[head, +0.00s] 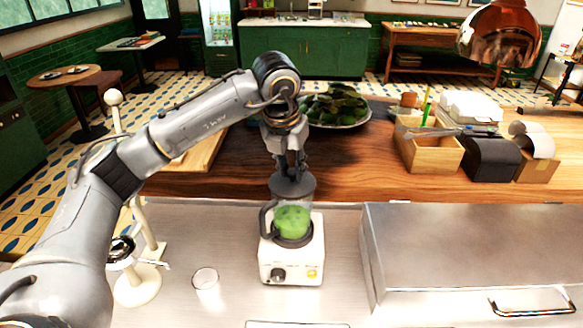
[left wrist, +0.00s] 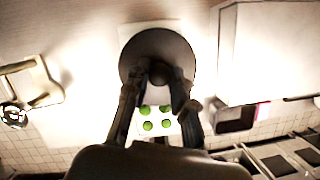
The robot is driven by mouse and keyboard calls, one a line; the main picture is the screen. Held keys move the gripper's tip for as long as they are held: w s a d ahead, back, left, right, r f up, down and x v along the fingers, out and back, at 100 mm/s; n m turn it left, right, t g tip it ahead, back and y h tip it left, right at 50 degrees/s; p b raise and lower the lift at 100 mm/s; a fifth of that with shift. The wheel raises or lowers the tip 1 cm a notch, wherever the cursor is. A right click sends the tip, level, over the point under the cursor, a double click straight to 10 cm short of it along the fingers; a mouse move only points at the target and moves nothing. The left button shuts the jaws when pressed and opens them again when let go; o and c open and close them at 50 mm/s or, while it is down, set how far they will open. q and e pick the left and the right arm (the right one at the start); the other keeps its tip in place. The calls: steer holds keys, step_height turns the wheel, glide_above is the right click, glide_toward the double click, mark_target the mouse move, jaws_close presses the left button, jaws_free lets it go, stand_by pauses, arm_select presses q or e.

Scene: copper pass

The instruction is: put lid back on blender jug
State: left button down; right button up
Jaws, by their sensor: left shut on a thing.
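The dark round lid (head: 293,187) is in my left gripper (head: 291,172), whose fingers are shut on its knob. In the left wrist view the lid (left wrist: 139,62) is a dark disc, with the knob between the fingertips of the gripper (left wrist: 165,88). The blender jug (head: 292,221), clear with green contents and a dark handle on its left, stands upright on its white base (head: 291,265). The lid is level and directly over the jug's mouth. I cannot tell whether it touches the rim. My right gripper is not in view.
An empty glass (head: 206,279) stands left of the blender on the steel counter. A cream stand (head: 137,285) is further left. A large steel box with a handle (head: 470,255) is to the right.

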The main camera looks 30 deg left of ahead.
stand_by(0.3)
arm_select(q)
steer(key=c, duration=0.6)
jaws_free()
steer(key=shift+o, duration=0.2)
steer(key=shift+r+p, duration=2.1)
steer(key=shift+r, duration=1.45)
jaws_close()
